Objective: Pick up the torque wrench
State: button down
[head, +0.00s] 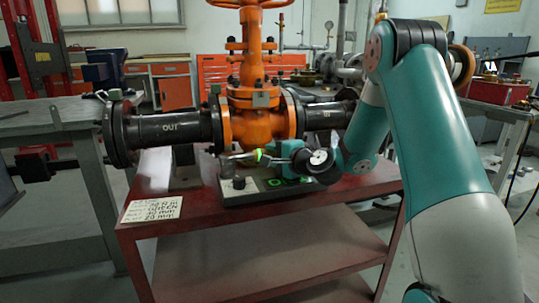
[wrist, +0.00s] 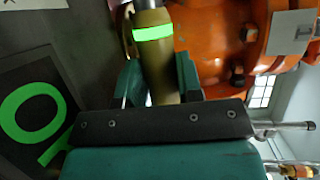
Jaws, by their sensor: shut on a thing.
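The torque wrench shows in the wrist view as a brass-coloured shaft (wrist: 160,65) with a bright green band. In the head view its green band (head: 258,155) shows just above the dark panel on the red cart. My gripper (head: 270,152) is at the wrench from the right. In the wrist view my gripper (wrist: 158,78) has one teal finger on each side of the shaft and is shut on it. The part of the wrench behind the fingers is hidden. I cannot tell whether the wrench touches anything below it.
The orange gate valve (head: 262,118) stands close behind, with dark flanged pipes (head: 165,128) on both sides. A dark panel with green markings (head: 237,187) lies on the red cart (head: 150,232). A handwritten card (head: 153,208) is at the cart's left. A grey bench (head: 50,116) stands left.

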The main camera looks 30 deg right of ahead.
jog(key=shift+r, duration=0.2)
notch_tip(320, 180, up, 23)
jog(key=p, duration=1.1)
jog(key=shift+r, duration=0.2)
